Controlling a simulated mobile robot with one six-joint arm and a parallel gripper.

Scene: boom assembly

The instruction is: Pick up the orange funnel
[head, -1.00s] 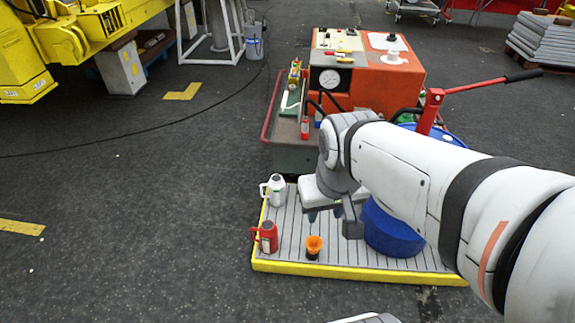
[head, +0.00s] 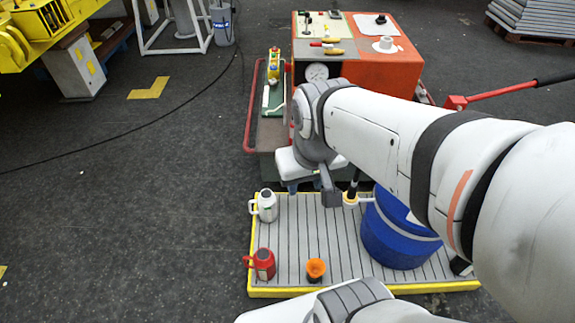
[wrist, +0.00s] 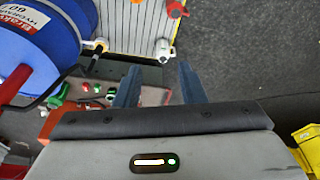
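The orange funnel (head: 315,268) stands on the front part of the grey slatted platform (head: 340,235), wide mouth up, with a dark lower part. A sliver of orange at the top edge of the wrist view (wrist: 138,2) appears to be the funnel. My gripper (head: 302,186) is in the air near the platform's back edge, behind the funnel in the head view. In the wrist view its two blue fingers (wrist: 160,86) are spread apart with nothing between them.
A red jug (head: 263,264) stands left of the funnel, and a white jug (head: 267,206) stands behind it. A blue drum (head: 395,235) stands to the right. An orange machine (head: 370,60) is behind the platform.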

